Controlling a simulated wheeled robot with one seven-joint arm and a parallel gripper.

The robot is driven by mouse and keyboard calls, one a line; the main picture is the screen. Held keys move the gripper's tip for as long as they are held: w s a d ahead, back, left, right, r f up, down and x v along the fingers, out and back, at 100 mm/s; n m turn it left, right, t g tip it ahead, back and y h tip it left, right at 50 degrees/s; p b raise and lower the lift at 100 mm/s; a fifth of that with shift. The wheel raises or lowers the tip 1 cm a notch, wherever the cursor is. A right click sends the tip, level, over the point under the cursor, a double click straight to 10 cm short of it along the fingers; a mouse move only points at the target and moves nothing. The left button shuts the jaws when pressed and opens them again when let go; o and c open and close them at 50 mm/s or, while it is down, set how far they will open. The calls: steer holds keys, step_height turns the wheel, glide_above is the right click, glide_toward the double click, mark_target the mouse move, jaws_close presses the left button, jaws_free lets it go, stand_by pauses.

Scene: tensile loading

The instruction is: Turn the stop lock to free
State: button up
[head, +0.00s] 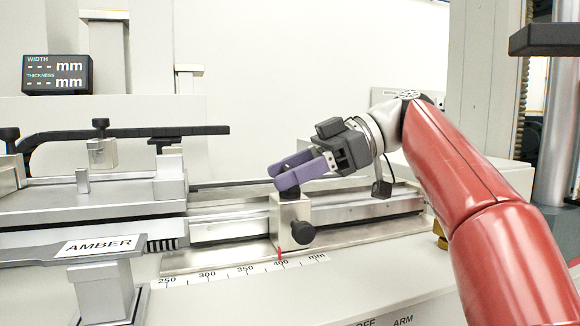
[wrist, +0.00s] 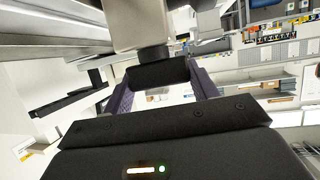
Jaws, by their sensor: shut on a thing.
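The stop is a pale metal block (head: 289,222) on the rail, with a black knob (head: 302,233) on its front face and a red pointer (head: 280,253) near the 400 mark. My gripper (head: 291,175), with purple fingers, is at the top of the block. In the wrist view, its fingers are shut on a black top knob (wrist: 156,72) joined by a short stem to the metal block (wrist: 138,22). I take this top knob to be the stop lock. The fingers largely hide it in the head view, and no free or locked marking is readable.
A scale (head: 240,272) runs along the bench front below the rail (head: 365,207). Left are a clamp fixture (head: 170,180), a grey tool labelled AMBER (head: 100,246) on a stand (head: 105,290), and a width and thickness display (head: 57,74). The bench right of the block is fairly clear.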

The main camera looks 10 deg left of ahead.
steer(key=shift+f+n+g+h, duration=0.1)
steer(key=shift+n+g+h, duration=0.5)
steer(key=shift+n+g, duration=0.2)
steer(key=o, duration=1)
